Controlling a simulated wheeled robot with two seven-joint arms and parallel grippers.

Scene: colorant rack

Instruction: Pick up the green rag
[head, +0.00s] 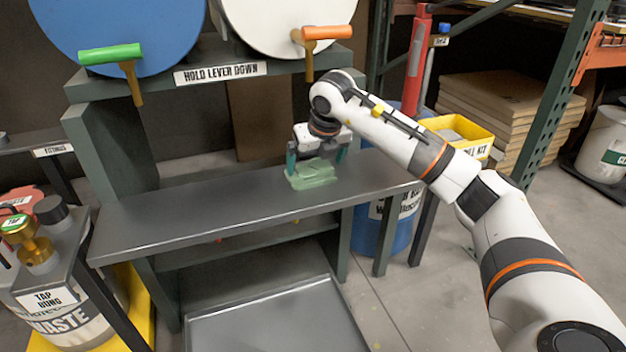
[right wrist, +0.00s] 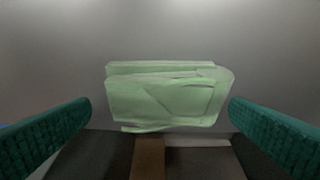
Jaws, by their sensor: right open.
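The green rag (head: 313,177) lies folded on the dark metal shelf (head: 200,205), near its right part. My right gripper (head: 316,162) is just above the rag, pointing down, with its fingers apart. In the right wrist view the pale green rag (right wrist: 168,97) lies between and beyond the two teal fingers (right wrist: 160,130), and neither finger visibly touches it. Whether the fingertips have reached the shelf surface cannot be told. My left gripper is not in view.
Above the shelf are a blue drum (head: 120,30) with a green-handled lever (head: 110,54) and a white drum (head: 285,25) with an orange-handled lever (head: 322,33). A yellow bin (head: 470,130) stands behind my right arm. The shelf's left part is clear.

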